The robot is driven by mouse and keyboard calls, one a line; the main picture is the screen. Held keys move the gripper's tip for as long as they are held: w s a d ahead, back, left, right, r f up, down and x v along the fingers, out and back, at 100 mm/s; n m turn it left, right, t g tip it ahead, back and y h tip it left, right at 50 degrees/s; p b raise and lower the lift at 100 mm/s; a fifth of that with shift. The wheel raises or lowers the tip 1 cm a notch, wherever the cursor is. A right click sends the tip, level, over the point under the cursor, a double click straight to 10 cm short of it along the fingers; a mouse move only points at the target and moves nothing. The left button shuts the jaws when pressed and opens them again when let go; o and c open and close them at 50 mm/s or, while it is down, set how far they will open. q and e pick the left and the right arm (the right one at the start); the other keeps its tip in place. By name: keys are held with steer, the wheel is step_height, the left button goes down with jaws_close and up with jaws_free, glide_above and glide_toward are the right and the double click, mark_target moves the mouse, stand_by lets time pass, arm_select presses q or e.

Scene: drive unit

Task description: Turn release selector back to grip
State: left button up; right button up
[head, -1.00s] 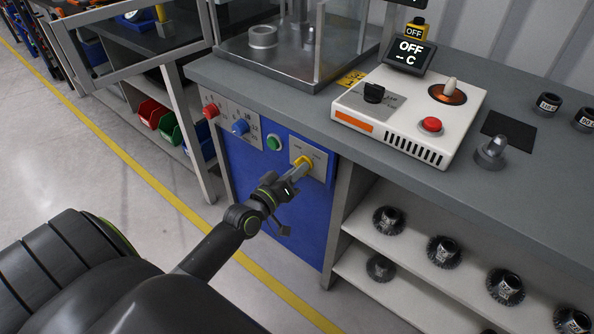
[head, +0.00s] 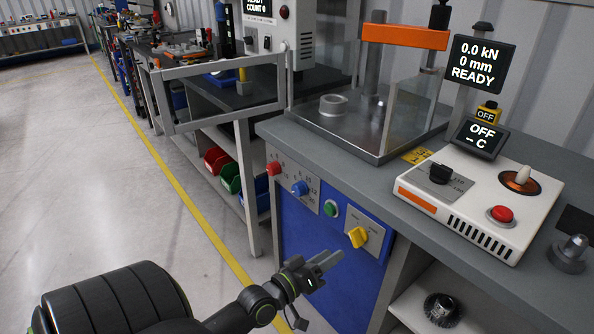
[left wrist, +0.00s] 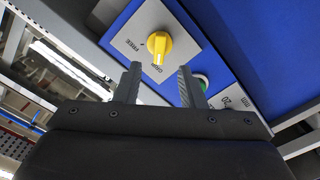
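The release selector is a yellow knob (head: 357,237) on a grey plate at the right of the blue front panel. In the left wrist view the knob (left wrist: 158,44) shows clear beyond my fingertips. Its raised bar runs up and down there, with one end toward the word that looks like GRIP; FREE is printed to its left. My left gripper (head: 332,259) is below and left of the knob, apart from it. In the left wrist view the left gripper's fingers (left wrist: 159,67) are spread with nothing between them. My right gripper is not in view.
A green button (head: 331,208), a blue knob (head: 299,188) and a red knob (head: 273,168) sit left of the selector on the same panel. The worktop (head: 400,207) overhangs above. The floor (head: 110,210) at left is clear.

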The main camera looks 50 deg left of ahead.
arm_select(q)
steer(key=s+b, duration=0.1)
steer(key=s, duration=0.8)
steer(key=shift+s+a+b, duration=0.25)
steer(key=shift+a+b, duration=0.1)
steer(key=shift+b, duration=0.05)
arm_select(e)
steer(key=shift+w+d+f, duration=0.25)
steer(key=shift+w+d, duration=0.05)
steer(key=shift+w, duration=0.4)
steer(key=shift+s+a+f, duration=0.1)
